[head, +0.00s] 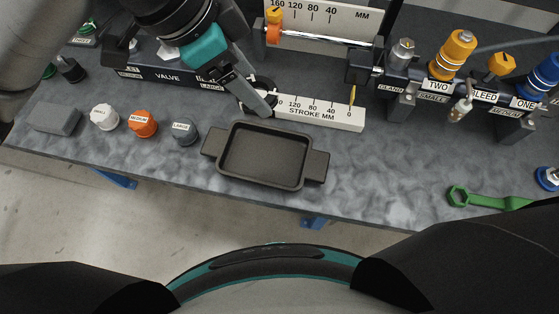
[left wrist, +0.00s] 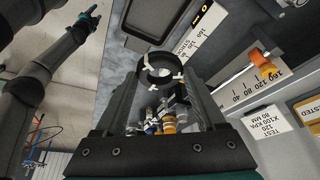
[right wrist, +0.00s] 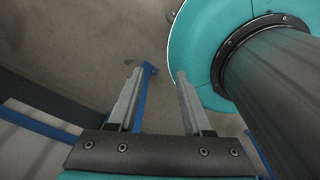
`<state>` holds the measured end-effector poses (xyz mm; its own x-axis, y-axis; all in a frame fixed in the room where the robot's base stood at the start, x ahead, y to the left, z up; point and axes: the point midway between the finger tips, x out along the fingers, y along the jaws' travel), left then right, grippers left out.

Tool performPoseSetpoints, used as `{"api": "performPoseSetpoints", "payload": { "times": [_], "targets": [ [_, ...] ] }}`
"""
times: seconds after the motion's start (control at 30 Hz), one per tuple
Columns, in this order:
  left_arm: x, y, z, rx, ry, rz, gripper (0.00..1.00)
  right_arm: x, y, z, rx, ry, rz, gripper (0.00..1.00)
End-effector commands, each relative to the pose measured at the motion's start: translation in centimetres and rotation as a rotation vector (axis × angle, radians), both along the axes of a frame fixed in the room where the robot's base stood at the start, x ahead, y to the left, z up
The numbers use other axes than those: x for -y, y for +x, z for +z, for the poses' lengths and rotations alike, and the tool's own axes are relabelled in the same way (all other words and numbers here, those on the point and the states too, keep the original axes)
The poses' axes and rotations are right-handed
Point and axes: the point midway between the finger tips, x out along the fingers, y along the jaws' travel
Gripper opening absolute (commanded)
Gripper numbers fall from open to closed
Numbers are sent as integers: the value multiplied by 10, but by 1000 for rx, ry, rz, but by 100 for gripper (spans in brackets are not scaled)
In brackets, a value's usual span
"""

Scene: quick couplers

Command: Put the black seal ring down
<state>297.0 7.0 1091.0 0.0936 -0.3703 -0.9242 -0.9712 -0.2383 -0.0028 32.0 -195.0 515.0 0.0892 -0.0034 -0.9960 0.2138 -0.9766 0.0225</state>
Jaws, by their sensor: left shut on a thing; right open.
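The black seal ring (left wrist: 148,73) is between the fingertips of my left gripper (left wrist: 161,76) in the left wrist view. My left gripper (head: 262,102) is shut on the ring. In the head view it is low over the bench, beside the white stroke scale and just behind the dark tray (head: 262,157). The ring shows there only as a dark curve (head: 267,82), partly hidden by the fingers. I cannot tell whether it touches the bench. The tray looks empty. My right gripper (right wrist: 158,78) is open and empty above the floor in the right wrist view.
Caps marked small (head: 104,117), medium (head: 142,124) and large (head: 184,131) stand left of the tray. A stroke scale (head: 320,112) lies behind it. A green wrench (head: 485,199) lies at the right. The bench right of the tray is clear.

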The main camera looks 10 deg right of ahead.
Motion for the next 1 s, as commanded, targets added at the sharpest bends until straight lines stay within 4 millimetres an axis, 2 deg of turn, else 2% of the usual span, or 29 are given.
{"api": "performPoseSetpoints", "payload": {
  "times": [0.17,0.4,0.6,0.87,1.0],
  "targets": [
    [1,-3,-29,-4,0,-19,5,-5,0,-12,0,8,-2,50],
    [0,-3,-96,-5,1,-17,5,-13,2,-36,3,16,-5,50],
    [0,-3,-142,-5,1,-16,5,-12,2,-52,4,15,-3,50],
    [1,-2,-162,-1,0,-17,5,-5,4,-57,7,8,-1,50],
    [0,-2,-180,-3,0,-15,5,-1,6,-65,11,2,-1,50]
  ]
}}
